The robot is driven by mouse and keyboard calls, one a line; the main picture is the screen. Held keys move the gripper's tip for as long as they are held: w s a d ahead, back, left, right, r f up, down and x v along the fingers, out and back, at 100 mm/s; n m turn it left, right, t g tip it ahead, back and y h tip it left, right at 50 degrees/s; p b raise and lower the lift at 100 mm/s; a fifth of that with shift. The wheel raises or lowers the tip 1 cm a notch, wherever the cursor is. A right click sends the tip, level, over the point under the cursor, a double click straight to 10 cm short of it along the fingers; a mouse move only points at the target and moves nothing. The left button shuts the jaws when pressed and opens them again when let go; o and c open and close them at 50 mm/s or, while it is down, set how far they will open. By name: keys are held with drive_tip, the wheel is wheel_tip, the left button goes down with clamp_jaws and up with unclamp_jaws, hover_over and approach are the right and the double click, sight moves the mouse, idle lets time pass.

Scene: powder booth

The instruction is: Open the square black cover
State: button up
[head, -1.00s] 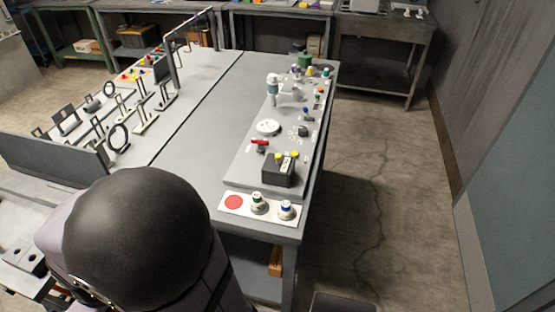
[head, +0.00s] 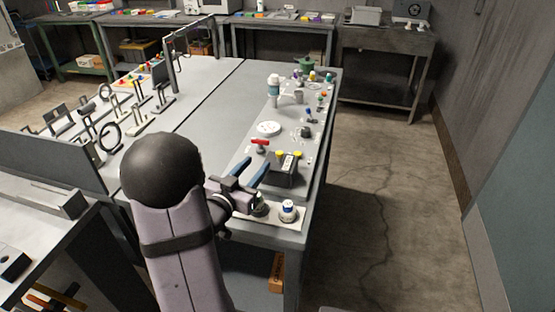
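A dark box (head: 285,172) with a pale label and two yellow knobs stands near the front of the panel on the table. A smaller dark square-looking piece (head: 305,132) sits farther back on the same panel. I cannot tell for sure which of these is the square black cover. My gripper (head: 251,171) has two blue fingers spread apart with nothing between them. It is just left of the dark box, pointing away from the camera. The gripper's body hides part of the white plate in front, including its red disc.
A red-handled valve (head: 261,146) and a white round dial (head: 268,129) lie behind the box. Stands with rings (head: 107,137) fill the left. The table's middle is clear.

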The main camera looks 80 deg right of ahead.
sight(278, 155)
drive_tip(key=shift+s+d+r+m+g+p, duration=0.15)
drive_tip(key=shift+s+d+g+p, duration=0.2)
drive_tip(key=shift+s+d, duration=0.75)
drive_tip(key=shift+s+d+r+m+g+p, duration=0.1)
drive_tip(key=shift+s+d+m+g+p, duration=0.15)
drive_tip(key=shift+s+d, duration=0.75)
drive_tip(key=shift+s+d+r+m+g+p, duration=0.1)
drive_tip(key=shift+s+d+g+p, duration=0.4)
drive_tip(key=shift+d, duration=1.1)
drive_tip(key=shift+c, duration=0.5)
